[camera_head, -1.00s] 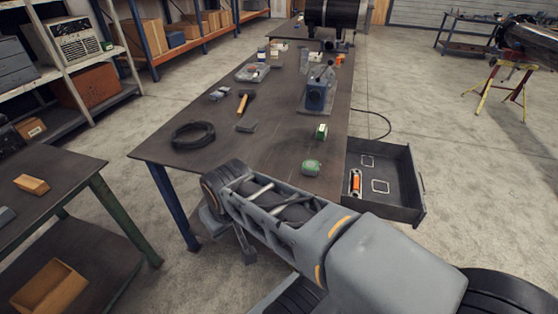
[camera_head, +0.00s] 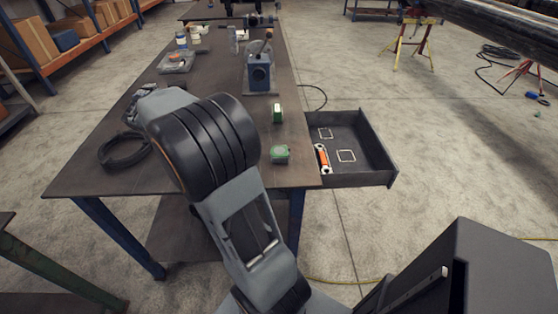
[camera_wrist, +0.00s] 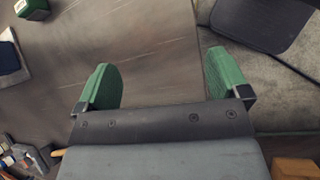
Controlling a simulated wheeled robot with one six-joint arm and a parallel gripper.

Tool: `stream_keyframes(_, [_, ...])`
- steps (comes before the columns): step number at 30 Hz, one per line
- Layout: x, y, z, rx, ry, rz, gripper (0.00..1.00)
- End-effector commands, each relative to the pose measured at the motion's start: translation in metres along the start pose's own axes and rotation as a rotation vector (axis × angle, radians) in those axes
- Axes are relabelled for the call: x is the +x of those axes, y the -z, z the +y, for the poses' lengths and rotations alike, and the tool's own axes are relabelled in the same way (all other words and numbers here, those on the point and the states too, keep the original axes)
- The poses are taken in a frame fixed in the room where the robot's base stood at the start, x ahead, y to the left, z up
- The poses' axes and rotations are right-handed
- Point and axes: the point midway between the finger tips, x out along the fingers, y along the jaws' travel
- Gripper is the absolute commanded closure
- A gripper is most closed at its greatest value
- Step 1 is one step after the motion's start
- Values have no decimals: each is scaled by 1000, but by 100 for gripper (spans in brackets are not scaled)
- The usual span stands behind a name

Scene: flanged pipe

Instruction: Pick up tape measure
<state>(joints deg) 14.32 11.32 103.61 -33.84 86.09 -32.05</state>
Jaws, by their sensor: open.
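The tape measure appears to be the rounded green and grey case (camera_head: 280,155) on the near right part of the dark table in the head view. My gripper, in the wrist view (camera_wrist: 161,78), has its two green-padded fingers wide apart with nothing between them. In the head view my arm reaches over the table to the left of the tape measure, and the gripper (camera_head: 136,106) is small and partly hidden at its far end. A green block (camera_wrist: 31,8) shows at the top left of the wrist view; I cannot tell which green thing it is.
A green and white box (camera_head: 278,113) stands behind the tape measure, and a blue vise (camera_head: 260,72) farther back. A black cable coil (camera_head: 122,151) lies at left. An open drawer (camera_head: 372,150) juts out right, holding an orange tool (camera_head: 323,158).

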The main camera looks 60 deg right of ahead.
Motion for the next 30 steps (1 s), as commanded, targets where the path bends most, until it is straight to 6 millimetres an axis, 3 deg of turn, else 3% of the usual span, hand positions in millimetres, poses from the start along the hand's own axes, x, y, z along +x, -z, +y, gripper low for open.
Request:
stream_keyframes(1, [18,7,17,-34,9,-87,6])
stream_keyframes(3, [33,9,39,-84,21,-199,6])
stream_keyframes(10, [67,12,81,-187,77,-447,6])
stream_keyframes(17, [91,4,93,-217,107,-530,6])
stream_keyframes(24, [128,-19,91,-218,109,-533,6])
stream_keyframes(30, [147,-30,90,-219,106,-531,6])
